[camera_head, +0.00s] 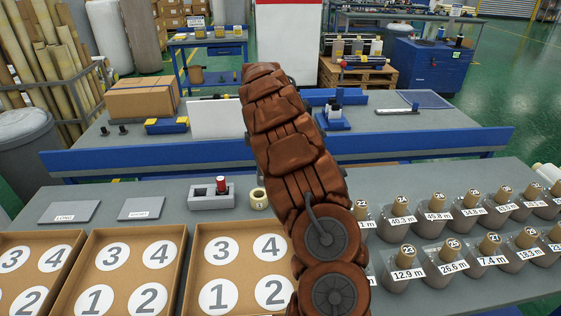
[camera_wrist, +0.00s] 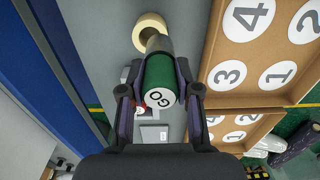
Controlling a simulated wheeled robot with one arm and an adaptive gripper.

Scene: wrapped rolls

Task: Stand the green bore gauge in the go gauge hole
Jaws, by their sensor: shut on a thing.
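My gripper (camera_wrist: 160,96) is shut on the green bore gauge (camera_wrist: 160,74) in the wrist view. The gauge's white GO end faces the wrist camera, and its grey metal end (camera_wrist: 158,43) points away, near the yellow roll. The grey gauge block (camera_head: 211,200) stands on the near table in the head view, with a red gauge (camera_head: 222,184) in its right hole and a dark open hole to its left. In the wrist view the red gauge (camera_wrist: 139,106) shows beside the left finger, and the block is mostly hidden. In the head view my arm hides the gripper and green gauge.
A yellow roll (camera_head: 258,199) stands just right of the block. LONG (camera_head: 70,212) and SHORT (camera_head: 141,208) plates lie to its left. Numbered cardboard trays (camera_head: 128,232) fill the front. Several labelled, wrapped rolls (camera_head: 404,262) stand at right. A blue-edged bench (camera_head: 150,159) runs behind.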

